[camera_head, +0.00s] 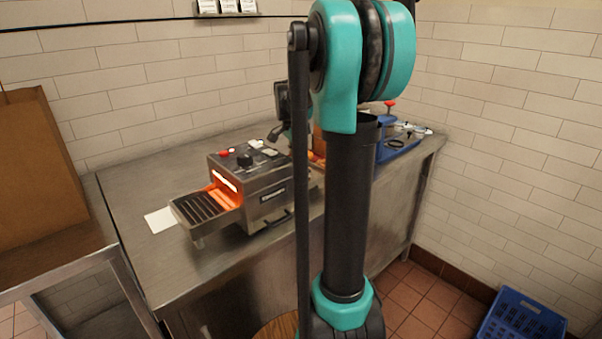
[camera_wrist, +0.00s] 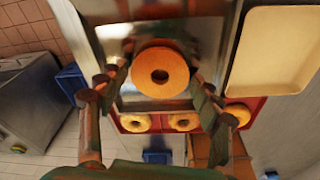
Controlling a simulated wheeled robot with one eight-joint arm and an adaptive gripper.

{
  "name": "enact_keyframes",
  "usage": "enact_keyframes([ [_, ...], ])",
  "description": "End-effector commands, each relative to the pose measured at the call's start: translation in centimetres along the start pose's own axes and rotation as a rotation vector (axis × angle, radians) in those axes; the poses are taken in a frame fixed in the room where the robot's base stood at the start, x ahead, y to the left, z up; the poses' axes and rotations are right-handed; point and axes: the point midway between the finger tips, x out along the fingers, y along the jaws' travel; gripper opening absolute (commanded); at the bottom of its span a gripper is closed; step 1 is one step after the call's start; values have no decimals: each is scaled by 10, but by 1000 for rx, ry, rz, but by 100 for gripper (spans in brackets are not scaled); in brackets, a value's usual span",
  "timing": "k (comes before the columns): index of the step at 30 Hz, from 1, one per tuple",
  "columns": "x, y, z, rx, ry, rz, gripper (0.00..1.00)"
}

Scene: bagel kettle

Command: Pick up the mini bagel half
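In the wrist view a round golden-brown bagel half (camera_wrist: 160,82) with a centre hole sits between the two fingers of my gripper (camera_wrist: 160,48). The fingertips lie close against its left and right sides, and it looks much larger and nearer than the other bagels. My gripper looks shut on it. A metal surface (camera_wrist: 205,30) shows behind it.
Several bagel pieces (camera_wrist: 184,121) lie on a red tray (camera_wrist: 160,126). A cream tray (camera_wrist: 275,55) is at right. In the head view a glowing toaster (camera_head: 262,190) stands on the metal table (camera_head: 140,185), with a blue tray (camera_head: 400,148) behind. A blue crate (camera_head: 520,318) is on the floor.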

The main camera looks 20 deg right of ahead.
Motion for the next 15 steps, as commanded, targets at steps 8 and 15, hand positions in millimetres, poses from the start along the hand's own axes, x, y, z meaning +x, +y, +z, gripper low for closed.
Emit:
enact_keyframes([
  [8, 0, 0, 0, 0, 0, 0, 40],
  [15, -1, 0, 0, 0, 0, 0, 40],
])
